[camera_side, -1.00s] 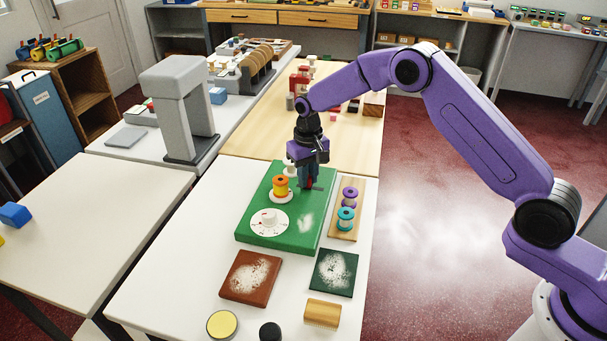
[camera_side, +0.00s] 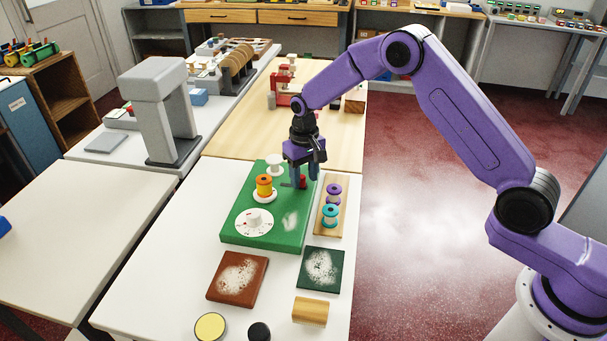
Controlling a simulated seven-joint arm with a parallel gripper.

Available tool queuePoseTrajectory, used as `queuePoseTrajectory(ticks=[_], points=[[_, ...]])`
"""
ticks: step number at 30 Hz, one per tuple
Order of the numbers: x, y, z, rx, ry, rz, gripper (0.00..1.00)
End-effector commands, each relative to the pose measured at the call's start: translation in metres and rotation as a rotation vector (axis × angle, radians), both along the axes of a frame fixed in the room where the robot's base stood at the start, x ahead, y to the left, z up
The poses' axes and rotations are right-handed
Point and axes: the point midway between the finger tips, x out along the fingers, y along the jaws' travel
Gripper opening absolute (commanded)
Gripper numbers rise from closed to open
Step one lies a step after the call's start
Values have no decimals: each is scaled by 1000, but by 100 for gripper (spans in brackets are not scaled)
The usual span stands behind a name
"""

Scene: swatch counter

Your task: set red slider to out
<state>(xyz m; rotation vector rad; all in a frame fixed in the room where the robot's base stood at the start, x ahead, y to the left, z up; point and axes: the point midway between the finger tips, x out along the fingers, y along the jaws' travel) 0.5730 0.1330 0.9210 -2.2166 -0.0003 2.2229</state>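The red slider (camera_side: 302,182) is a small red knob on the far right part of the green board (camera_side: 234,231). A dark slot (camera_side: 286,184) shows to its left. My gripper (camera_side: 304,182) points down at the slider, with its blue-grey fingers on both sides of the knob and partly hiding it. The red shows close to the left finger. Whether the fingers press on the knob is too small to tell. Any in or out marking by the slot is not readable.
On the board stand an orange spool (camera_side: 264,186), a white spool (camera_side: 275,163) and a white dial (camera_side: 254,222). A wooden rack (camera_side: 324,226) with purple and teal spools lies close on the right. Brown (camera_side: 237,278) and green (camera_side: 322,268) swatches lie nearer on the white table.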

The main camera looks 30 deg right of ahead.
Motion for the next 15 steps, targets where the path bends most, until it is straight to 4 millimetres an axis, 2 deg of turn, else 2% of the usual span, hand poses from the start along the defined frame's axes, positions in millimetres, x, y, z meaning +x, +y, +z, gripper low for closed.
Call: queuePoseTrajectory(ticks=[5, 8, 15], points=[[1, 1, 6, 1, -2, 1, 46], [1, 1, 19, 2, -6, 1, 46], [2, 1, 68, 2, -8, 1, 46]])
